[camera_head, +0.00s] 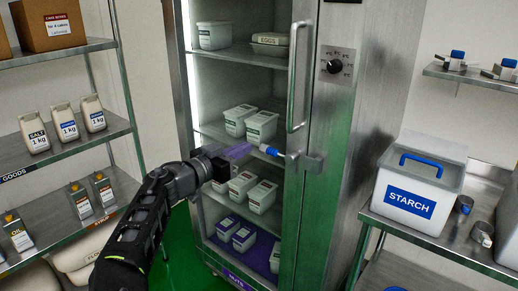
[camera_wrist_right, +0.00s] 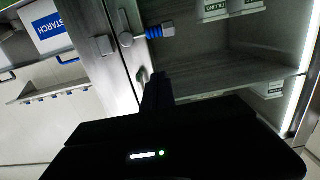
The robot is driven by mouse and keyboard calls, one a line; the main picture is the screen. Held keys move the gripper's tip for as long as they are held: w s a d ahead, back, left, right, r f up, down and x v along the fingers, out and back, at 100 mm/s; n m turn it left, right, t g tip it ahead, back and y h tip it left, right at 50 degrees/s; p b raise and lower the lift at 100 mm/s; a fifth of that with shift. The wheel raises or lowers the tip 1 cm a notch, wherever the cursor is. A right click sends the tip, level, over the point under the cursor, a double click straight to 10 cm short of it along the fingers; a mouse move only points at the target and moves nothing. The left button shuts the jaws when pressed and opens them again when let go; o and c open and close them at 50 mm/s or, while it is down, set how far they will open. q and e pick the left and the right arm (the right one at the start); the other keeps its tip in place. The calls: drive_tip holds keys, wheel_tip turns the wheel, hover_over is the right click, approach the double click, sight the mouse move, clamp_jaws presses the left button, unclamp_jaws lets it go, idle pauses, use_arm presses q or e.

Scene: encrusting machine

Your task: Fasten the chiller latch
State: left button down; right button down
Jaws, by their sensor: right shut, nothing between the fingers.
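The chiller (camera_head: 340,110) stands in the middle, its tall door handle (camera_head: 300,75) upright on the door frame. Its latch (camera_head: 272,151) has a blue grip and a metal pivot, and the lever points left across the door, away from the metal keeper (camera_head: 314,163) on the cabinet's side. The latch also shows in the right wrist view (camera_wrist_right: 160,32), left of it the keeper (camera_wrist_right: 102,45). My right gripper (camera_head: 240,151) is shut and empty, just left of the blue grip, apparently apart from it. My left gripper is out of view.
White tubs (camera_head: 262,126) stand on the chiller's shelves. A goods rack (camera_head: 60,155) is at the left. A table with a STARCH bin (camera_head: 410,195) is at the right, below a small wall shelf (camera_head: 470,77). Green floor shows between rack and chiller.

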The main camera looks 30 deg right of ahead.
drive_tip(key=shift+r, duration=0.1)
idle(0.3)
drive_tip(key=p, duration=0.4)
hover_over(267, 149)
drive_tip(key=s+a, duration=0.2)
drive_tip(key=s, duration=0.1)
drive_tip(key=f, duration=0.3)
drive_tip(key=shift+w+f, duration=0.1)
drive_tip(key=shift+w, duration=0.15)
drive_tip(key=shift+d+f+p, duration=0.15)
drive_tip(key=shift+f+p, duration=0.2)
drive_tip(key=shift+f, duration=0.3)
